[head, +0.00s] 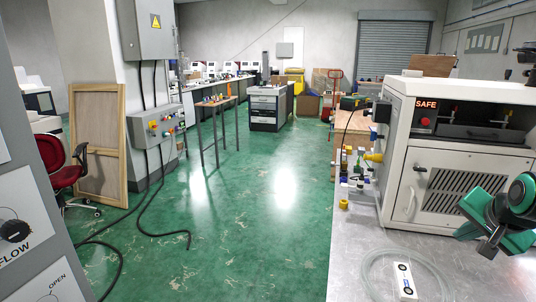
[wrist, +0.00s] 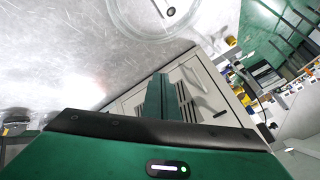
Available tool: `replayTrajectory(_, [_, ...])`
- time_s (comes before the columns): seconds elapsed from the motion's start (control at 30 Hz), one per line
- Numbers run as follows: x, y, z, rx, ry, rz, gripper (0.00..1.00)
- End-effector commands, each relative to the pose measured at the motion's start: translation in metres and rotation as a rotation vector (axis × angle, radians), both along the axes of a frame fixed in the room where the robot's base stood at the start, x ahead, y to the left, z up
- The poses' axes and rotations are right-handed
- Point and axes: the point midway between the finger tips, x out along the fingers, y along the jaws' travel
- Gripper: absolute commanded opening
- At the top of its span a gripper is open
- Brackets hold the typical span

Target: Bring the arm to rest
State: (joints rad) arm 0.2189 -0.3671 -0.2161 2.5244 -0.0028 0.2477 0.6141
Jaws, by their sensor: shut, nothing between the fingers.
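My gripper (head: 489,248) shows at the right edge of the head view, green and black, in front of the white machine (head: 425,165) and over the metal bench (head: 350,240). In the wrist view its green fingers (wrist: 160,80) are together, with nothing held between them. The view is tilted, with the machine's vented front (wrist: 195,85) beyond the fingers. Most of my arm is out of view.
Small yellow and blue fittings (head: 345,190) stand by the machine's left side. A grey control panel (head: 35,200) is close on the left. The green floor between is open.

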Motion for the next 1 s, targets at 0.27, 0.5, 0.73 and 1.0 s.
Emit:
replayTrajectory(0.27, [-0.124,0.027,-0.043,-0.013,0.470,0.268,0.00])
replayTrajectory(0.5, [-0.195,0.050,-0.050,0.053,0.691,0.451,0.00])
replayTrajectory(0.73, [-0.209,0.056,-0.049,0.072,0.730,0.488,0.00])
replayTrajectory(1.0, [-0.208,0.056,-0.049,0.072,0.729,0.488,0.00])
